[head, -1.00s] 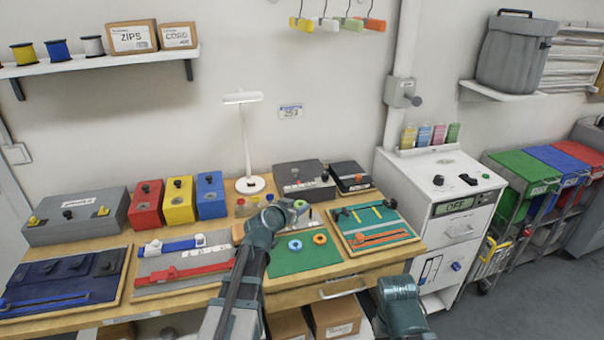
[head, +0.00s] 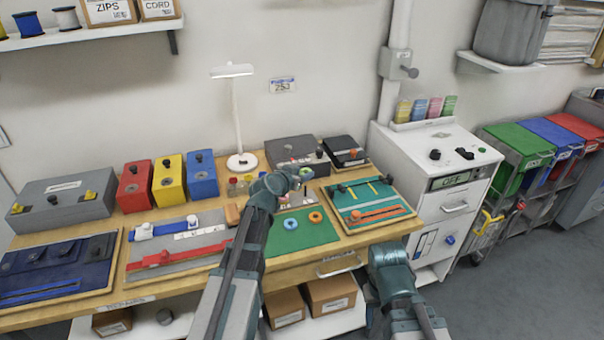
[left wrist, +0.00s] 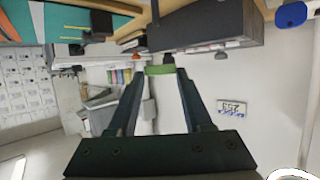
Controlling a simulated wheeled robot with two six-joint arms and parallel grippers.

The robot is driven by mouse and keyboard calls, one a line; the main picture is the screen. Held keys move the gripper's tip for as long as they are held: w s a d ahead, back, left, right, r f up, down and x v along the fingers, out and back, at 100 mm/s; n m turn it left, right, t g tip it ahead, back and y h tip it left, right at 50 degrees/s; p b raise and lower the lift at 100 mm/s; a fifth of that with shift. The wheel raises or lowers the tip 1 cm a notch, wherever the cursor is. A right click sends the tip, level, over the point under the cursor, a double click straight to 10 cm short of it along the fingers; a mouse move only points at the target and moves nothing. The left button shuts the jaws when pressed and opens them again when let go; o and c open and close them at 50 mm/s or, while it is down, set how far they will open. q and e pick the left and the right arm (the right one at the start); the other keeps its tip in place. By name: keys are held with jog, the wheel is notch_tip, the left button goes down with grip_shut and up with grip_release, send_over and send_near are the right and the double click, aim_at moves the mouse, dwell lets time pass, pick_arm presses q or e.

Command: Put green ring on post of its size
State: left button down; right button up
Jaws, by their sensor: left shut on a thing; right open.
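My left gripper (head: 298,176) is shut on the green ring (left wrist: 160,69), which sits between the fingertips in the left wrist view. In the head view the green ring (head: 306,172) shows small at the gripper's tip, held above the back of the green mat (head: 302,236). The ring's contact with any post is hidden.
A dark grey box (head: 285,149) with knobs stands behind the left gripper. A tool board (head: 395,218) lies right of the mat, and a grey board (head: 140,268) lies to its left. A white lamp (head: 235,120) stands behind. The mat's front is clear.

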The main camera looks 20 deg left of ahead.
pick_arm(q)
jog(key=shift+f+b, duration=1.65)
jog(key=shift+f, duration=0.35)
jog(key=shift+f+b, duration=0.85)
jog(key=shift+f, duration=0.05)
dwell(0.7)
grip_release()
dwell(0.5)
jog(key=shift+r, duration=0.15)
notch_tip(320, 180, up, 7)
jog(key=p, duration=0.7)
dwell(0.4)
jog(key=shift+s+f, duration=0.1)
jog(key=shift+f, duration=0.1)
